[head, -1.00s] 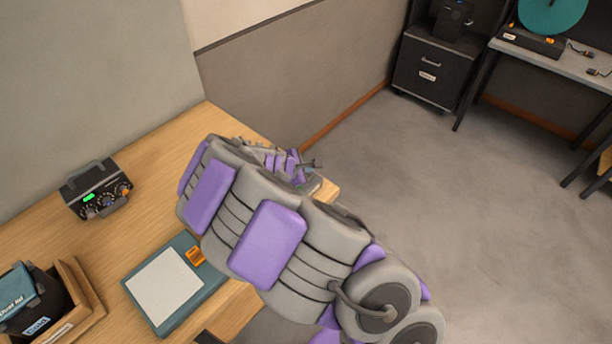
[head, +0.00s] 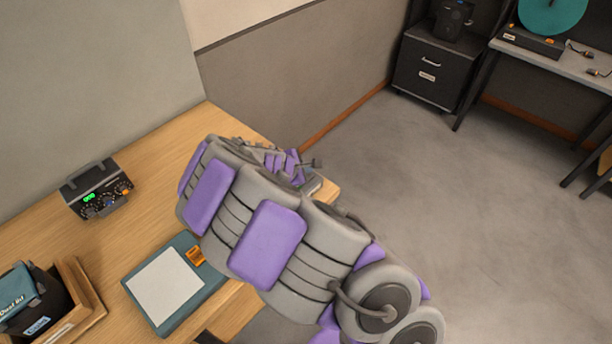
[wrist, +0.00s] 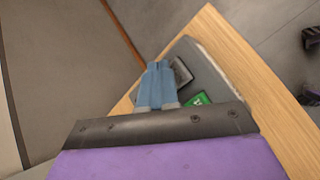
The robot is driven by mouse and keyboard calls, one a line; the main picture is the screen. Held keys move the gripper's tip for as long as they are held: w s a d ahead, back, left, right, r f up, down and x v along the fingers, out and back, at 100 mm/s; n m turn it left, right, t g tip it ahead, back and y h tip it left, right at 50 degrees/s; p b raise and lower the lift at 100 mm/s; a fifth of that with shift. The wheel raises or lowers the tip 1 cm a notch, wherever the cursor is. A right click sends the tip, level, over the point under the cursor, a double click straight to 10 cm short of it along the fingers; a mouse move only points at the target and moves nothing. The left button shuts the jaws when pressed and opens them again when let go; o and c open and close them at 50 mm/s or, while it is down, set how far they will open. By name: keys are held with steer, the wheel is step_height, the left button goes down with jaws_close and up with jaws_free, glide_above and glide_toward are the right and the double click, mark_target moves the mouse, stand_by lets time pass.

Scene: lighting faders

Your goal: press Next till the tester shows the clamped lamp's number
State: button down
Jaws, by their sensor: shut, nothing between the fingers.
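My gripper (wrist: 163,66) is shut and empty in the wrist view. Its two blue fingers are together over a grey device (wrist: 205,58) at the corner of the wooden desk. A dark raised part (wrist: 182,71) and a green part (wrist: 198,99) show on that device, beside the fingers. I cannot tell whether the fingertips touch it. In the head view my arm hides most of this device. A black box (head: 97,190) with a handle, knobs and a lit green display stands on the desk at the left; its digits are too small to read. I cannot make out a clamped lamp.
A teal clipboard (head: 206,272) with white paper and an orange clip lies on the wooden desk (head: 150,150). A wooden tray (head: 88,292) holds a dark container at lower left. A dark cabinet (head: 430,75) and another table stand across open floor.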

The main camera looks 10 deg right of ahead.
steer(key=shift+f, duration=0.35)
steer(key=shift+f, duration=0.3)
stand_by(0.9)
steer(key=shift+r, duration=0.15)
steer(key=shift+r+p, duration=0.6)
step_height(320, 180, up, 5)
steer(key=p, duration=0.4)
stand_by(0.4)
stand_by(0.7)
